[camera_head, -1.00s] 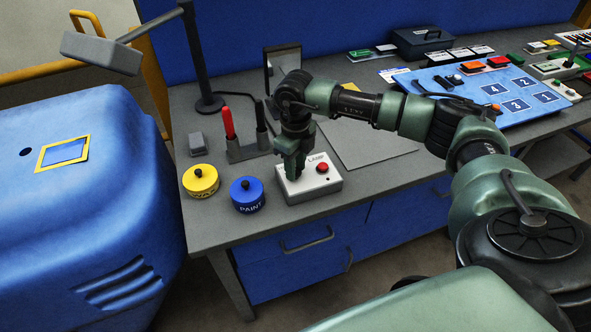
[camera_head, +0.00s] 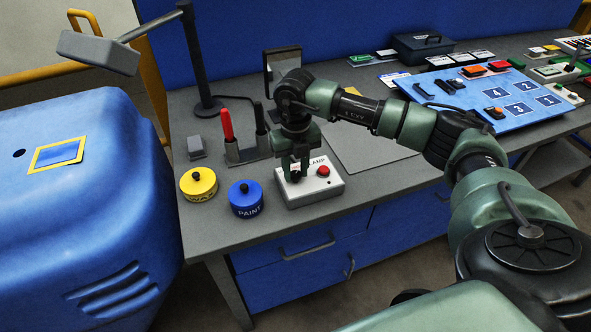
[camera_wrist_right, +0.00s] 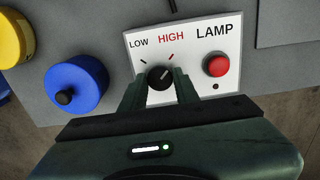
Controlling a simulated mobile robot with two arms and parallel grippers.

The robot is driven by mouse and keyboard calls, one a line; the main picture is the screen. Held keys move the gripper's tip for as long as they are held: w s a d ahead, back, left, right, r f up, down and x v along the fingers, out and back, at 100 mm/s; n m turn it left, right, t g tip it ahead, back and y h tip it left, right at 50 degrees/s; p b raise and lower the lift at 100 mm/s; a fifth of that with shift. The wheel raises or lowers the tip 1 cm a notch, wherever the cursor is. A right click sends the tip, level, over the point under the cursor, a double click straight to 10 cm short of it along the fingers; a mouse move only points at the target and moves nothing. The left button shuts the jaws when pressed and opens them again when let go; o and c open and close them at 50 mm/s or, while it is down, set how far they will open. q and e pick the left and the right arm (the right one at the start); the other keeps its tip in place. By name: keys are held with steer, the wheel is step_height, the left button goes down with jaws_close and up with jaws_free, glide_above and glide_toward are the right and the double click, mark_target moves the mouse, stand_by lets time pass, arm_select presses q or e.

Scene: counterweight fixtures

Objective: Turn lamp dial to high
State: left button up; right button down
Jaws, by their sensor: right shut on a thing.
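The white lamp box (camera_head: 318,187) stands near the bench's front edge. It also shows in the right wrist view (camera_wrist_right: 195,88), with LOW, HIGH and LAMP printed on it. Its black round dial (camera_wrist_right: 159,77) sits below the LOW and HIGH ticks. A pale mark on the dial appears to point up and right, toward the red HIGH tick. My right gripper (camera_head: 296,175) reaches down over the box and is shut on the dial, one finger on each side. A red button (camera_head: 323,171) is beside it on the right. My left gripper is out of view.
Blue PAINT (camera_head: 246,200) and yellow (camera_head: 198,186) tins stand left of the box. Behind them are a holder with a red-handled tool (camera_head: 227,126) and a desk lamp (camera_head: 98,52). A blue numbered board (camera_head: 520,95) lies at right.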

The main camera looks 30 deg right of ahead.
mark_target(295, 174)
steer(key=shift+w+d+r, duration=0.1)
steer(key=shift+r, duration=0.05)
steer(key=c, duration=1.1)
jaws_free()
steer(key=shift+o, duration=0.2)
step_height(295, 174, up, 7)
steer(key=shift+f+b, duration=0.1)
steer(key=shift+b, duration=0.9)
steer(key=shift+r, duration=0.45)
